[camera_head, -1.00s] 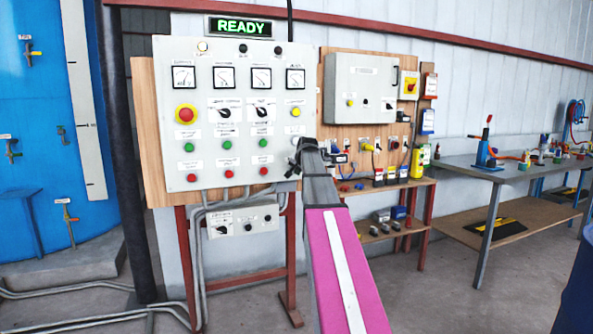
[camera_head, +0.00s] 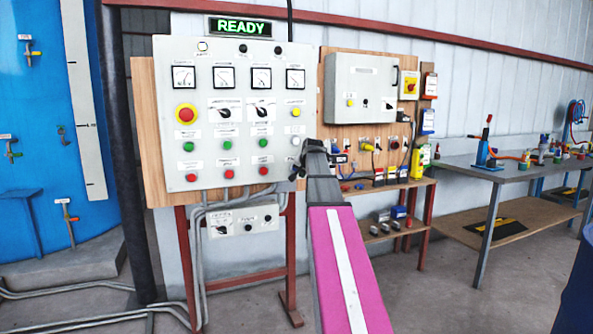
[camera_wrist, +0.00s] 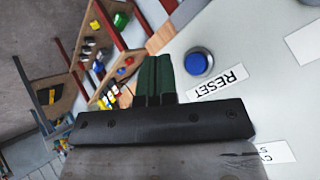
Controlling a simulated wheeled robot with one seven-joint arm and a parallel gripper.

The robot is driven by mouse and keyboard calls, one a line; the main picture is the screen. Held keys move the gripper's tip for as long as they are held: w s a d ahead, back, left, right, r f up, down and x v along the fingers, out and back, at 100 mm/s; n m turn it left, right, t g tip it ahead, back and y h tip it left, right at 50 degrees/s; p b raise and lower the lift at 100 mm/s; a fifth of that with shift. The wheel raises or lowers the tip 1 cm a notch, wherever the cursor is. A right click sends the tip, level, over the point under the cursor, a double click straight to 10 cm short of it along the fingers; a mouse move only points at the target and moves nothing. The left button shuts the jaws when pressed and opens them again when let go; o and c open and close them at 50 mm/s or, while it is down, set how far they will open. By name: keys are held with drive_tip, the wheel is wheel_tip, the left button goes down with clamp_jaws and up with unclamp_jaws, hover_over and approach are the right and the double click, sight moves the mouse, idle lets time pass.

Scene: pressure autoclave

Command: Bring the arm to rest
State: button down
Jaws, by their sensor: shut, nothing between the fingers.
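My arm (camera_head: 345,262), with a pink and white link, reaches forward to the lower right corner of the grey control panel (camera_head: 215,75). My gripper shows in the wrist view (camera_wrist: 156,75) as two dark green fingers, shut together and empty. They are beside a blue button (camera_wrist: 198,62) with a RESET label (camera_wrist: 218,84) on the pale panel face. I cannot tell whether the fingertips touch the panel. In the head view the arm's end hides the blue button. A green READY sign (camera_head: 240,27) is lit above the panel.
A grey cabinet (camera_head: 360,85) and a low shelf (camera_head: 410,188) with small items stand right of the panel. A grey workbench (camera_head: 535,172) is farther right. A blue tank (camera_head: 45,100) and floor pipes are at left. The floor in front is mostly clear.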

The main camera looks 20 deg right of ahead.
idle(0.4)
drive_tip(key=s+a+f+n+g, duration=0.1)
drive_tip(key=s+a+f, duration=0.25)
drive_tip(key=f, duration=0.45)
drive_tip(key=s+a+f+n+g, duration=0.1)
drive_tip(key=s+a+f, duration=0.1)
drive_tip(key=a+f, duration=0.45)
drive_tip(key=s+a+f+n+g, duration=0.2)
drive_tip(key=s+a+f, duration=0.2)
drive_tip(key=s+f, duration=0.4)
drive_tip(key=s+a+f+n+g, duration=0.2)
drive_tip(key=s+a+f, duration=0.2)
drive_tip(key=s+f, duration=0.5)
drive_tip(key=s+a+f+n+g, duration=0.2)
drive_tip(key=s+a+f, duration=0.3)
drive_tip(key=s+f, duration=0.4)
wheel_tip(320, 180, down, 4)
drive_tip(key=shift+s+r+g+y, duration=0.2)
drive_tip(key=shift+g+y, duration=0.1)
drive_tip(key=shift+g, duration=0.1)
